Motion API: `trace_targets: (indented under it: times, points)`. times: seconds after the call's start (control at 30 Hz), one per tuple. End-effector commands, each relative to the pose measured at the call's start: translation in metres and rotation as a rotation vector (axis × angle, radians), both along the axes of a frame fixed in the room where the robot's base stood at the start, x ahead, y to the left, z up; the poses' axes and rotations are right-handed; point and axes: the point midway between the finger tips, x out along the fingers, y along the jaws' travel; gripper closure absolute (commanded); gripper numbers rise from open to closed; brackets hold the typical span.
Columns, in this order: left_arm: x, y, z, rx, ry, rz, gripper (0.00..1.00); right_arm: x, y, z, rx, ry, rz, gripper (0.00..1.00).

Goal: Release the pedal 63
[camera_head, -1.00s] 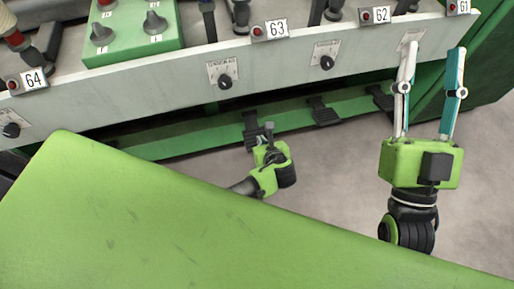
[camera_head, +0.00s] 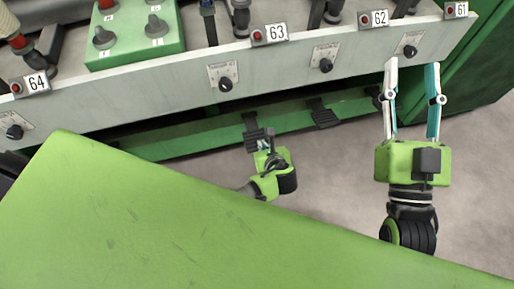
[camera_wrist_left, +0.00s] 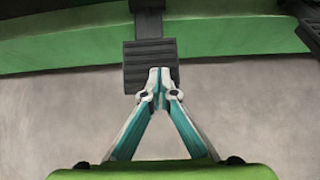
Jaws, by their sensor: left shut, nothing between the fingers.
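The dark ribbed pedal (camera_head: 253,133) sits on the green rail below the label 63 (camera_head: 277,32). In the left wrist view the pedal (camera_wrist_left: 150,55) is large, at the upper middle. My left gripper (camera_head: 268,134) is shut and empty, its fingertips at the pedal. In the left wrist view its closed fingertips (camera_wrist_left: 159,72) overlap the pedal's lower edge; I cannot tell whether they touch it. My right gripper (camera_head: 411,64) is open and empty, in front of the panel at the right.
The grey panel (camera_head: 170,86) carries knobs and numbered labels. Further pedals (camera_head: 323,114) stand to the right on the green rail (camera_head: 200,139). My green body cover fills the lower left. Grey floor (camera_head: 335,170) lies clear between the arms.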

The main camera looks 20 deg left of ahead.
Motion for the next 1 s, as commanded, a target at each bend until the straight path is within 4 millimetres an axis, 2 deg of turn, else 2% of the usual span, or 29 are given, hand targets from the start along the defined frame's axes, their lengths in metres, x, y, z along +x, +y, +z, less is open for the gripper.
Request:
trace_targets:
  times: [0.5,1.0]
  points:
    - [-0.013,-0.009,0.006,-0.002,0.005,-0.001,1.0,0.015,-0.004,-0.06,-0.079,0.287,-0.017,0.6]
    - [-0.023,-0.016,0.013,0.001,0.002,-0.001,1.0,0.009,-0.014,-0.119,-0.148,0.558,-0.034,0.6]
